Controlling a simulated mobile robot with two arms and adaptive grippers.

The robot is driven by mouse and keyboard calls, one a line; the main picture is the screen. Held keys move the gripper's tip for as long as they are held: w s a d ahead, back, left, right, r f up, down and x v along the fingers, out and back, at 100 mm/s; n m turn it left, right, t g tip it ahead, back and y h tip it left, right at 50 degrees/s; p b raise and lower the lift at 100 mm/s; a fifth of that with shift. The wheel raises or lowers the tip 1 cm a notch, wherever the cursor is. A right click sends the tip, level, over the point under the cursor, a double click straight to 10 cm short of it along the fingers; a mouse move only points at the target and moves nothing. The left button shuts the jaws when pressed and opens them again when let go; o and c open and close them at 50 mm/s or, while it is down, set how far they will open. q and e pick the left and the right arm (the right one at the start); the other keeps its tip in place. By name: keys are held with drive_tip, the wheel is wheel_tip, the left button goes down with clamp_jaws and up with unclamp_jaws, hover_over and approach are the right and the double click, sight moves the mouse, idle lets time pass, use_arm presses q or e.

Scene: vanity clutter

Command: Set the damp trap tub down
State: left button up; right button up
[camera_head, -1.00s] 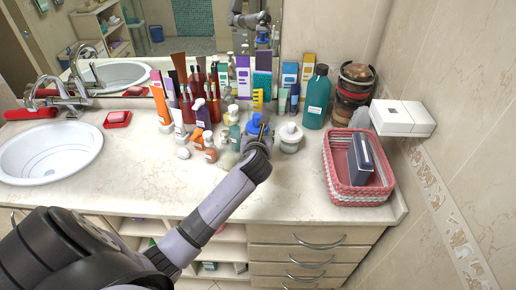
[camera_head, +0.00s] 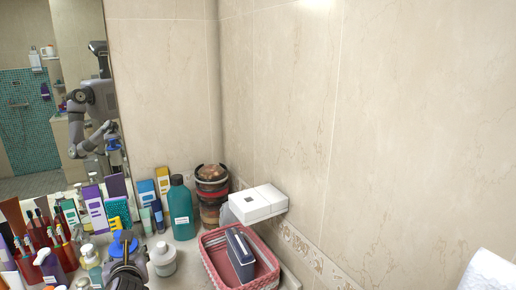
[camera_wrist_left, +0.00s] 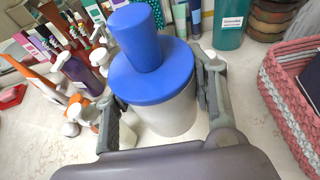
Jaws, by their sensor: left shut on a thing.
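The damp trap tub, a white tub with a wide blue lid and a blue knob, fills the middle of the left wrist view (camera_wrist_left: 152,82). In the head view its blue top (camera_head: 124,243) shows at the lower left. My left gripper (camera_head: 125,268) is shut on the tub, with one finger on each side of the white body in the left wrist view (camera_wrist_left: 160,92). The tub looks upright, close over or on the counter; I cannot tell if its base touches. My right gripper is not in view.
A white lidded jar (camera_head: 163,261) stands just right of the tub. Crowded bottles, tubes and boxes stand left and behind, including a teal bottle (camera_head: 181,211). A pink basket (camera_head: 213,261) is further right. Bare counter (camera_wrist_left: 240,115) lies between tub and basket.

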use_arm(q)
drive_tip(key=s+d+f+b, duration=0.3)
drive_tip(key=s+d+f, duration=0.1)
drive_tip(key=s+d, duration=0.3)
drive_tip(key=s+d+f+b, duration=0.3)
drive_tip(key=s+d+f, duration=0.1)
drive_tip(key=s+d, duration=0.4)
drive_tip(key=shift+s+b, duration=0.4)
drive_tip(key=shift+s, duration=0.85)
